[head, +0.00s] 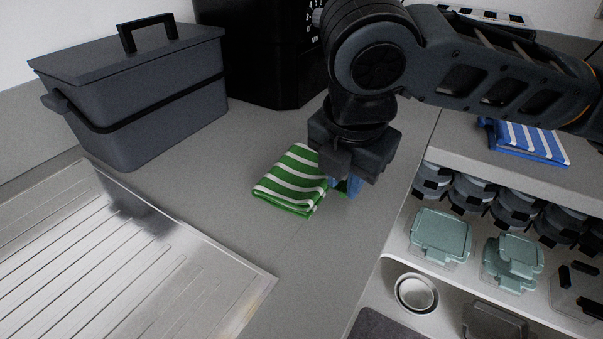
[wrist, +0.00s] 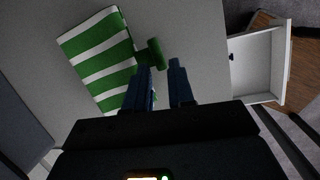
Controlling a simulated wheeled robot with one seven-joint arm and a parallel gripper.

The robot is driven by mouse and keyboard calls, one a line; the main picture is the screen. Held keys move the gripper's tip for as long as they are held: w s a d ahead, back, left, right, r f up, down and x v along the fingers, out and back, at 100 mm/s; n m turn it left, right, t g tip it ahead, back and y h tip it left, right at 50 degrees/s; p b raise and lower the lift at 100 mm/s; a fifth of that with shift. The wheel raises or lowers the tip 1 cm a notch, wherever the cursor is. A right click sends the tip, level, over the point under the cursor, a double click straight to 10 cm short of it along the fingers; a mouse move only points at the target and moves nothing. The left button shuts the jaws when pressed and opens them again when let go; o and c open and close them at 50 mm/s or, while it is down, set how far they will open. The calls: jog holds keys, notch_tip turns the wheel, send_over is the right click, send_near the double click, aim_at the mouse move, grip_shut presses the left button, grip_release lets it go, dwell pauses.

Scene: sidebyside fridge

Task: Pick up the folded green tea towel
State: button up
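The folded green tea towel (head: 290,184) with white stripes lies flat on the grey counter. It also shows at the left in the wrist view (wrist: 100,58). My gripper (head: 344,187) is low over the counter, just right of the towel, and partly covers its right side in the head view. In the wrist view its two blue fingers (wrist: 160,66) are apart, with a gap between them. A small dark green piece (wrist: 155,52) shows at the fingertips, right of the towel; I cannot tell whether it is a separate thing or touches the fingers.
A grey lidded box (head: 150,100) and a black appliance (head: 262,50) stand behind. A metal drainer (head: 120,260) is at the left. A blue striped towel (head: 530,142) lies at the right, above shelves with containers (head: 440,235). The counter's right edge is close to my gripper.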

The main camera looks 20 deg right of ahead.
jog(key=shift+x, duration=1.25)
jog(key=shift+c, duration=0.4)
grip_shut()
jog(key=shift+r, duration=0.1)
